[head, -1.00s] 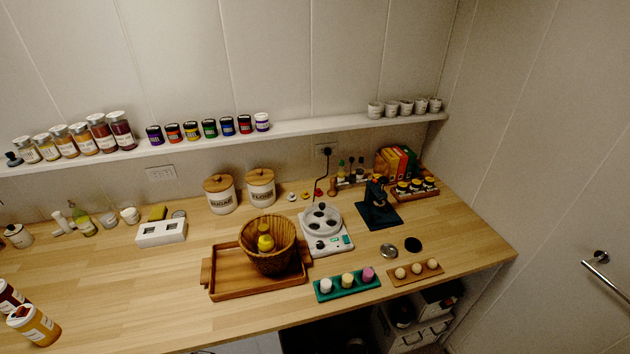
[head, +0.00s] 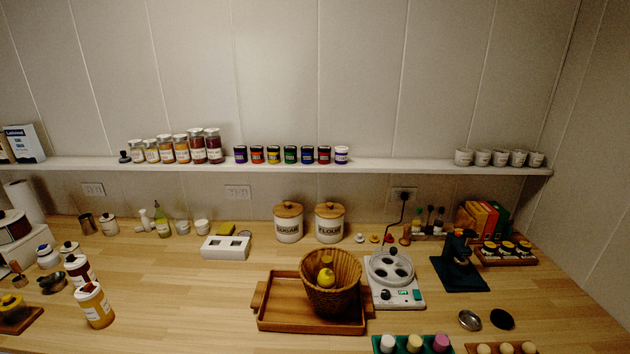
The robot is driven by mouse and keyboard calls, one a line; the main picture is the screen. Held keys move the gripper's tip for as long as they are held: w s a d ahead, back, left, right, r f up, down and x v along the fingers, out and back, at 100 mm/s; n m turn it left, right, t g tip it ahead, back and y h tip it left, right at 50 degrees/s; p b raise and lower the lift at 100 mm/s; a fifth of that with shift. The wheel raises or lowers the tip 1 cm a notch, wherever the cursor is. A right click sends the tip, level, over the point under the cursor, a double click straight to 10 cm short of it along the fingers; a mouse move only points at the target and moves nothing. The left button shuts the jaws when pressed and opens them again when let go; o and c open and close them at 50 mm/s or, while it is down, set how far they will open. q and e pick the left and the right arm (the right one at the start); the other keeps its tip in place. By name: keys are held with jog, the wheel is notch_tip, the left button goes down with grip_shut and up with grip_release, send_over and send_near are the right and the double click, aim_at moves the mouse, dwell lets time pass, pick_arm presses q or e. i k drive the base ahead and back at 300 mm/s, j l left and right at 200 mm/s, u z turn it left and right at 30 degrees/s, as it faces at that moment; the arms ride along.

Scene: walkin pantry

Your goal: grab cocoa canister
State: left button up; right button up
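I see no label that reads cocoa. Two white canisters with wooden lids stand at the back of the counter: the sugar canister (head: 288,223) and, to its right, the flour canister (head: 329,223). Smaller white lidded jars, one (head: 109,225) at the back left and one (head: 47,257) at the far left, have labels too small to read. Neither of my grippers shows in the head view.
A wooden tray (head: 278,328) holds a wicker basket (head: 333,292) with yellow items. A white appliance (head: 395,297) stands to its right. A shelf (head: 420,171) carries jars. The counter left of the tray (head: 190,305) is mostly clear.

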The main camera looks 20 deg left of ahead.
aim_at(80, 272)
jog(key=u, duration=2.15)
jog(key=i+j+z, duration=0.15)
jog(key=j, duration=0.2)
jog(key=i+j+z, duration=0.15)
jog(key=j, duration=0.25)
jog(key=i, duration=0.1)
